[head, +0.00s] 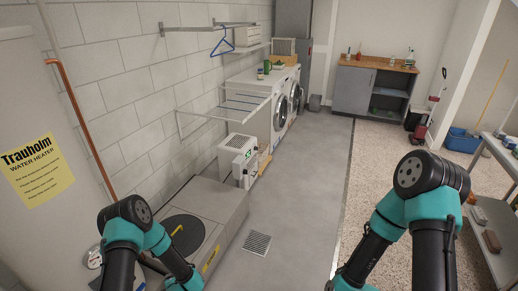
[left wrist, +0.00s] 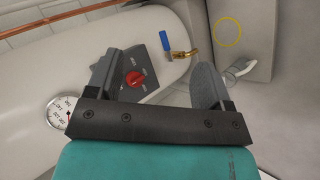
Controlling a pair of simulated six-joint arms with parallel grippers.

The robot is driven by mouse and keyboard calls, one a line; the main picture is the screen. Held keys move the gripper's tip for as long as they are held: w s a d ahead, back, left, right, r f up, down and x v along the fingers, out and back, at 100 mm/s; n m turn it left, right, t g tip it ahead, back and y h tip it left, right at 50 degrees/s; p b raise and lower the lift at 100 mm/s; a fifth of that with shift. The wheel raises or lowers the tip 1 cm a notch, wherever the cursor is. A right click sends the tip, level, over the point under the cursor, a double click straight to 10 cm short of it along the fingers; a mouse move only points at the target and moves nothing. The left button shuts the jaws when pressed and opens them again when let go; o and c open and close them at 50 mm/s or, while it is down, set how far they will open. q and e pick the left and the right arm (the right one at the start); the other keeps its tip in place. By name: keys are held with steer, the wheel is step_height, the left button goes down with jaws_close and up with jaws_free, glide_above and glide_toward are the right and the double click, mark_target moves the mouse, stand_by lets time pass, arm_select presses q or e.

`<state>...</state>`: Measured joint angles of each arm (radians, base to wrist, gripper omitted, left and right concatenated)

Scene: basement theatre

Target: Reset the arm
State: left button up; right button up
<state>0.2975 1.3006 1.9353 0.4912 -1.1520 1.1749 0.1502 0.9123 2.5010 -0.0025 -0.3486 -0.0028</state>
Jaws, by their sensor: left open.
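My left gripper (left wrist: 156,70) shows in the left wrist view with its two dark fingers spread apart and nothing held between them. Behind the fingers is a grey control box (left wrist: 140,80) with a red knob on the white tank. In the head view both of my arms show as teal and black links at the lower left and lower right, bent at the elbows. Neither gripper shows there; both are below the frame or hidden. My right gripper is not seen in any view.
The white water heater (head: 28,110) stands close on the left. In the left wrist view, a brass valve with a blue handle (left wrist: 180,46) and a round gauge (left wrist: 60,112) are near the fingers. A grey metal shelf (head: 490,215) is at the right. The middle floor (head: 300,190) is clear.

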arm_select(q)
steer(key=s+d+r+m+g+h, duration=0.3)
steer(key=s+d+r+m, duration=0.3)
steer(key=m, duration=0.5)
steer(key=s+d+r+m+g+h, duration=0.4)
steer(key=s+d+r+m+h, duration=0.2)
steer(key=s+m, duration=0.5)
steer(key=shift+d+r, duration=0.75)
steer(key=shift+d, duration=0.25)
